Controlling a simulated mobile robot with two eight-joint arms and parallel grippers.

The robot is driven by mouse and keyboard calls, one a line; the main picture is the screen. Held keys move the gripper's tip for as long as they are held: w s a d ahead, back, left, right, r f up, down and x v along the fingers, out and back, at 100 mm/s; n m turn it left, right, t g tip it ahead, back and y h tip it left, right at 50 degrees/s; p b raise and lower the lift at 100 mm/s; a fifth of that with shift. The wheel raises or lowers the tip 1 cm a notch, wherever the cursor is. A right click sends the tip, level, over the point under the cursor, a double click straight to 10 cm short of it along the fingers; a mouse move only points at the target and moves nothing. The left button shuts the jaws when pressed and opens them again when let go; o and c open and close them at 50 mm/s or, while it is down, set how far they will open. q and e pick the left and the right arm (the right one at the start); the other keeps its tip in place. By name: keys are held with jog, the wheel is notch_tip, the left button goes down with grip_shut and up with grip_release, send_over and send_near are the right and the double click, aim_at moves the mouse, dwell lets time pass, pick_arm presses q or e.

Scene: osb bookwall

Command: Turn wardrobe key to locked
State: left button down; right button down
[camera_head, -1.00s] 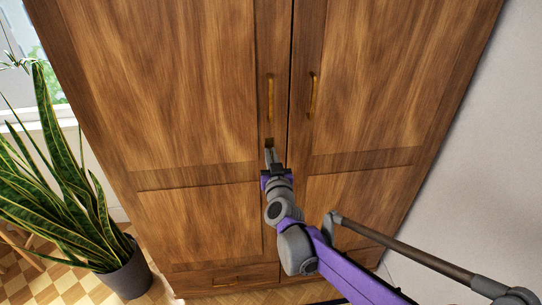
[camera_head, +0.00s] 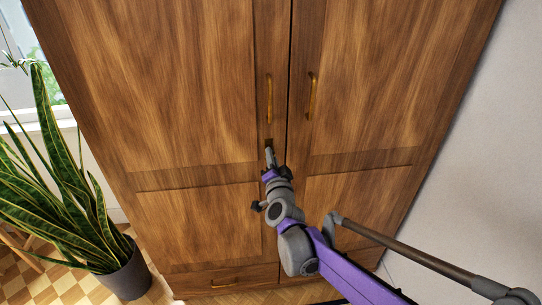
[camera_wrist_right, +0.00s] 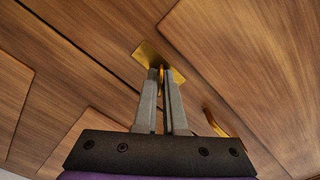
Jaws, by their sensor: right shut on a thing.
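The wooden wardrobe (camera_head: 200,90) has two closed doors with a narrow gap between them. A brass lock plate (camera_wrist_right: 155,58) is on its left door, below that door's handle. My right gripper (camera_head: 268,150) is at the lock plate; in the right wrist view its two fingers (camera_wrist_right: 163,75) are shut close together at the plate. A small bit of the brass key (camera_wrist_right: 161,80) shows between the fingertips; most of it is hidden. My left gripper is not in view.
Brass handles (camera_head: 269,98) (camera_head: 311,96) stick out from both doors just above the gripper. A potted snake plant (camera_head: 125,275) stands on the floor at the left. A pale wall (camera_head: 480,170) is at the right.

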jog(key=m, duration=0.3)
jog(key=shift+m, duration=0.3)
jog(key=shift+f+m+p, duration=0.15)
jog(key=shift+m+p, duration=0.5)
jog(key=shift+m, duration=1.55)
jog(key=c, duration=1)
grip_release()
jog(key=shift+c, duration=0.2)
jog(key=shift+s, duration=0.1)
jog(key=s+d+b, duration=0.1)
jog(key=s, duration=0.9)
jog(key=shift+s+d, duration=0.2)
jog(key=shift+s, duration=0.1)
